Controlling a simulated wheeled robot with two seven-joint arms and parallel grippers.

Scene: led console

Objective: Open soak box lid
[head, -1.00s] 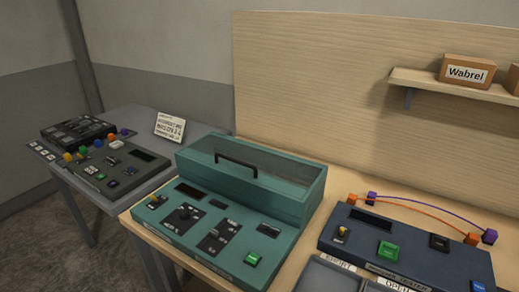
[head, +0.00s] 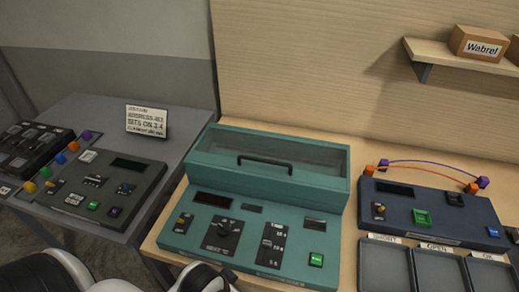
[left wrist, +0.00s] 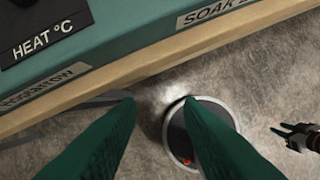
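The teal soak box (head: 205,230) stands on the wooden bench. Its lid (head: 318,166), with a see-through dark panel and a black bar handle (head: 265,159), lies shut over the raised rear part. My left gripper (left wrist: 159,100) shows in the left wrist view with its green fingers apart and nothing between them. It is outside the bench's front edge, above the floor, away from the handle. My right gripper (left wrist: 283,130) shows small at the right of the left wrist view, its fingers seemingly apart and empty.
A blue-black tester (head: 410,215) with arched cables and grey trays (head: 387,265) are to the right. A grey table (head: 95,105) with another console (head: 130,185) and a sign (head: 146,120) is to the left. A wooden backboard (head: 300,60) rises behind.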

